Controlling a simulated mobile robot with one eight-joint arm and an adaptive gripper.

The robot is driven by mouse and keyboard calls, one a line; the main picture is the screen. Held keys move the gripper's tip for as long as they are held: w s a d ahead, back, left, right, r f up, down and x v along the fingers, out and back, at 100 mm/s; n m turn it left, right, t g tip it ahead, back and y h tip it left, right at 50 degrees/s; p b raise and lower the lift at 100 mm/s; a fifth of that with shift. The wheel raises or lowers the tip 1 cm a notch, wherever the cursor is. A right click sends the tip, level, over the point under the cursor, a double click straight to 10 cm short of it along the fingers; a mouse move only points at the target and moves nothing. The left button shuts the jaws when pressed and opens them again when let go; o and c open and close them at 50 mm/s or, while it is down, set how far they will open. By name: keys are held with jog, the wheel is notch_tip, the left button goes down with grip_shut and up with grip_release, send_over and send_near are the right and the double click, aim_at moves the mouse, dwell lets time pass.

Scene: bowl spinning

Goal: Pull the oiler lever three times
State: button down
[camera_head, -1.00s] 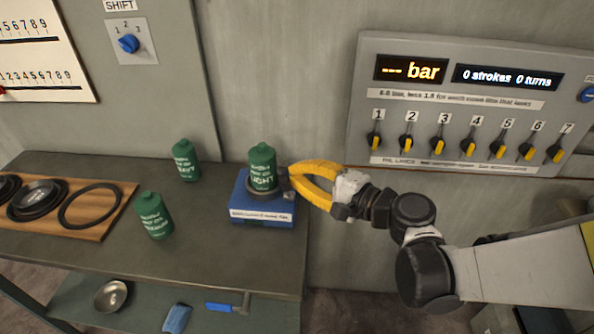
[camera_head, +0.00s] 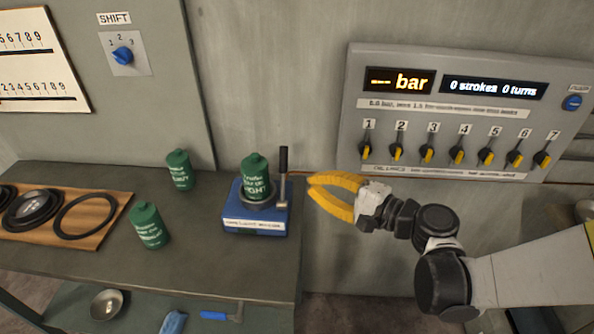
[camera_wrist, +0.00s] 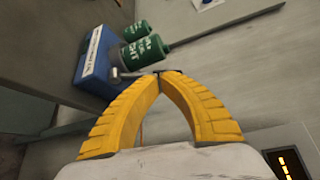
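The oiler is a blue block (camera_head: 250,226) with a white label, on the bench's right end. A green bottle marked LIGHT (camera_head: 255,178) sits in its top. Its lever (camera_head: 284,160), a black handle on a metal arm, stands upright at the block's right. My gripper (camera_head: 309,185) has yellow fingers and is just right of the lever, apart from it. In the wrist view the fingertips (camera_wrist: 160,75) meet, with the blue block (camera_wrist: 97,62) and green bottle (camera_wrist: 147,50) beyond them. A small dark piece shows behind the tips; I cannot tell what it is.
Two other green bottles (camera_head: 180,169) (camera_head: 149,226) stand left of the oiler. A wooden board (camera_head: 100,236) with dark rings lies further left. A wall panel (camera_head: 455,120) with several numbered levers reads "0 strokes 0 turns". A lower shelf holds a bowl (camera_head: 107,304) and a blue-handled tool (camera_head: 215,316).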

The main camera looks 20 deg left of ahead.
jog(key=d, duration=0.1)
jog(key=d+f, duration=0.1)
jog(key=d, duration=0.1)
jog(key=shift+s+d+f, duration=0.15)
jog(key=shift+s+d, duration=0.15)
jog(key=shift+s, duration=0.05)
dwell(0.5)
